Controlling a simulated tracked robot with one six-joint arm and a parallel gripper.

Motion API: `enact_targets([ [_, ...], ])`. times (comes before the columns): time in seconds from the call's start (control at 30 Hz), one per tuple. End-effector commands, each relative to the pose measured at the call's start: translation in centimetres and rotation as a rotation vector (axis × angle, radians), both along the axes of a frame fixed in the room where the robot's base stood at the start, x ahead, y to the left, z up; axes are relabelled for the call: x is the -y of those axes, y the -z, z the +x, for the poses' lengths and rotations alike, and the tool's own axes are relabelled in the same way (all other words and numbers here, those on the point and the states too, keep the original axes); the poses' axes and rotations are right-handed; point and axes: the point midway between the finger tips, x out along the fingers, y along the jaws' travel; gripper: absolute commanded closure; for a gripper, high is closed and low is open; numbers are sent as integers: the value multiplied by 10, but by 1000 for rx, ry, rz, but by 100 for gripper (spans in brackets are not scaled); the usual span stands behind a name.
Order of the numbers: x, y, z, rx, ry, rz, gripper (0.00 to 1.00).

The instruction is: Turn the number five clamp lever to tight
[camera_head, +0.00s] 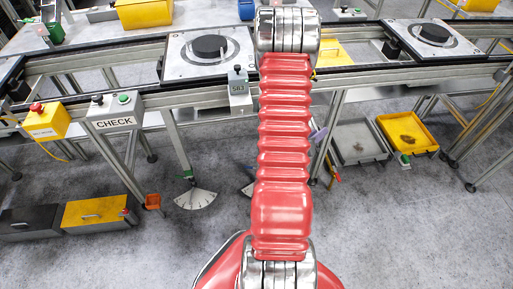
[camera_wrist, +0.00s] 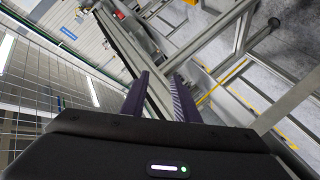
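I cannot make out a lever marked five in either view. In the head view, a white quarter-round scale plate (camera_head: 195,199) sits low below the conveyor, with a small green part (camera_head: 187,173) above it on a leg. I cannot tell whether this is a clamp lever. A small grey box (camera_head: 239,92) with a black knob and an unclear label hangs on the conveyor's front rail. My gripper (camera_wrist: 160,90) shows in the wrist view with two dark purple fingers apart and nothing between them. In the head view my red arm hides most of it.
The conveyor carries pallets with black discs (camera_head: 208,47). A CHECK box (camera_head: 115,112) and a yellow box with a red button (camera_head: 46,122) are on its front. Yellow (camera_head: 428,124) and grey (camera_head: 341,157) trays lie right. Grey floor (camera_head: 400,230) in front is clear.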

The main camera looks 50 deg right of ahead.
Motion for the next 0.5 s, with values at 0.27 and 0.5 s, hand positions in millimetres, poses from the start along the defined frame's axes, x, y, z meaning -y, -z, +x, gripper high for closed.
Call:
enact_targets([
  [0.27, -9, 23, 18, 83, -28, 137, 72],
  [0.5, -21, 39, 36, 145, -53, 252, 72],
])
